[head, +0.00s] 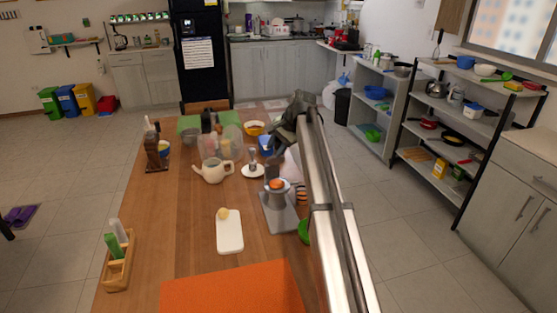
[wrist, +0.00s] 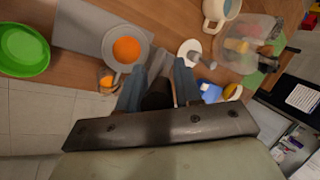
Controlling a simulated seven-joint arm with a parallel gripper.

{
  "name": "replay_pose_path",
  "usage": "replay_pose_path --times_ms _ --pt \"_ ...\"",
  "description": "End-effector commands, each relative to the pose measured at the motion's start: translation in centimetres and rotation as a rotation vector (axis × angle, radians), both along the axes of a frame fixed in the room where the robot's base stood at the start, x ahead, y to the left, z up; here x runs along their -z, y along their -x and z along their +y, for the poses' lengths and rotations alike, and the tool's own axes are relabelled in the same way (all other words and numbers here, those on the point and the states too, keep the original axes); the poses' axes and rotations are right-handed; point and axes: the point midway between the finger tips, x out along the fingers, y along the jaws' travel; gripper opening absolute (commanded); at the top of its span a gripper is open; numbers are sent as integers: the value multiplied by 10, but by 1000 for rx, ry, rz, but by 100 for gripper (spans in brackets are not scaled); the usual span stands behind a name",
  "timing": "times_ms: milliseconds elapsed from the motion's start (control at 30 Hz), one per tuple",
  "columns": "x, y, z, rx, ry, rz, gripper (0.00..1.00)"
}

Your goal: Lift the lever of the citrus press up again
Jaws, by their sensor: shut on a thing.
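The citrus press (head: 280,214) is grey and stands on the wooden table left of my arm. An orange citrus half sits in its round cup, and the orange (wrist: 127,48) also shows from above in the wrist view. My gripper (wrist: 158,88) is beside the cup with its two blue-grey fingers around a dark piece (wrist: 156,100), which looks like the end of the press's lever. The lever's link to the press is not clear. In the head view my gripper (head: 290,130) is a dark shape beyond the press, and its fingertips are hard to make out.
A white board (head: 230,233) with a small yellow piece lies left of the press. A cream teapot (head: 213,172), clear jars and a white stand (head: 253,170) are behind it. A green bowl (wrist: 22,50) sits near the table edge. An orange mat (head: 232,288) lies in front.

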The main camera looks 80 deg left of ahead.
Motion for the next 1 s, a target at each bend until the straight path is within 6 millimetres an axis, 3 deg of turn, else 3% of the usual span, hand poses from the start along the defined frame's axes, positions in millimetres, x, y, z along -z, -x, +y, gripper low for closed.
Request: replay_pose_path --times_ms 33,400,1000 --pt "-6 -2 14 0 41 0 0" --pt "-21 0 46 -2 288 1 0" --pt "-22 1 55 -3 385 3 0"
